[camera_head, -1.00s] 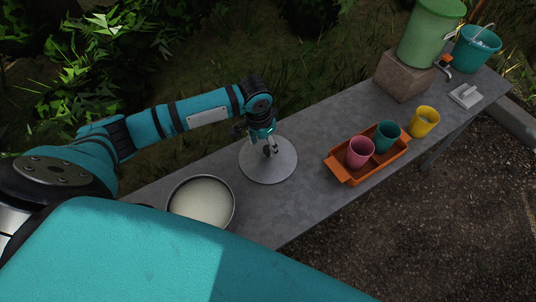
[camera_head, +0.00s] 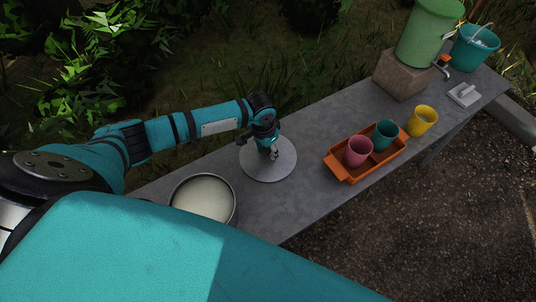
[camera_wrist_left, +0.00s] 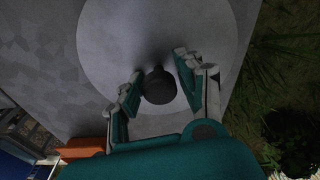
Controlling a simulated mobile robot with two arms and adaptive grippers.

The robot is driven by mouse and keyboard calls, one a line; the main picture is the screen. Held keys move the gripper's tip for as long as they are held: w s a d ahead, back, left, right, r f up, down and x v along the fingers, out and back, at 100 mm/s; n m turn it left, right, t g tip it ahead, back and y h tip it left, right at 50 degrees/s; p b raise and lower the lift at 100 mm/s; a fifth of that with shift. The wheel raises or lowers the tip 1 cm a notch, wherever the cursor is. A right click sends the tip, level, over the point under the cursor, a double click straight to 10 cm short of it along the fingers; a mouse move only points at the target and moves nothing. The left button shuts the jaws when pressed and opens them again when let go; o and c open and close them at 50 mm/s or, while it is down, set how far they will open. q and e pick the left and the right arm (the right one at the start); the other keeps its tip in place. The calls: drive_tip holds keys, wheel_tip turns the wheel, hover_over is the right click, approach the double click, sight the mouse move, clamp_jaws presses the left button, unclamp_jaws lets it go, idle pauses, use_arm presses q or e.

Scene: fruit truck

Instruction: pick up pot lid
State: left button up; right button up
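The pot lid (camera_head: 284,171) is a flat grey disc lying on the table beside the open pot. It fills much of the left wrist view (camera_wrist_left: 112,40), with its dark round knob (camera_wrist_left: 158,88) near the middle. My left gripper (camera_head: 270,154) is low over the lid's centre. In the left wrist view my left gripper (camera_wrist_left: 158,78) is open, with one finger on each side of the knob. The fingers do not look closed on it. The knob is mostly hidden by the gripper in the head view. My right gripper is not in view.
The pot (camera_head: 235,208) with pale contents stands left of the lid on the grey table (camera_head: 310,125). To the right are an orange tray (camera_head: 346,178) holding a pink cup (camera_head: 358,153) and a teal cup (camera_head: 384,136), and a yellow cup (camera_head: 422,122). A green dispenser (camera_head: 428,35) stands farther back.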

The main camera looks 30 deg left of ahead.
use_arm(q)
clamp_jaws()
idle(0.4)
